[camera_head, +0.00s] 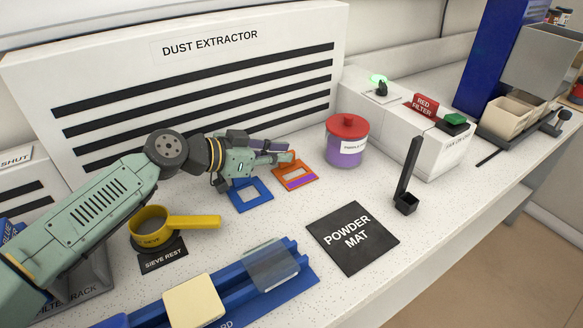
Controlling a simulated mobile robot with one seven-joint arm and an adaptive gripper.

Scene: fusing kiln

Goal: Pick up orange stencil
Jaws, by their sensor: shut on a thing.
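The orange stencil (308,172) is a small open frame with a purple strip along its near side. It is on the white speckled counter, in front of the dust extractor. My gripper (288,158) comes in from the left and is shut on the stencil's far-left edge, where an orange part shows at the fingertips. The stencil looks flat and at or very near the counter; I cannot tell if there is a gap under it. The fingers partly hide its far edge.
A blue stencil (250,195) lies just left. A purple jar with a red lid (347,143) stands close on the right. The black powder mat (352,238) is in front, clear. The yellow sieve (150,227) and a blue rail fixture (300,283) are nearer. The dust extractor (200,75) walls off the back.

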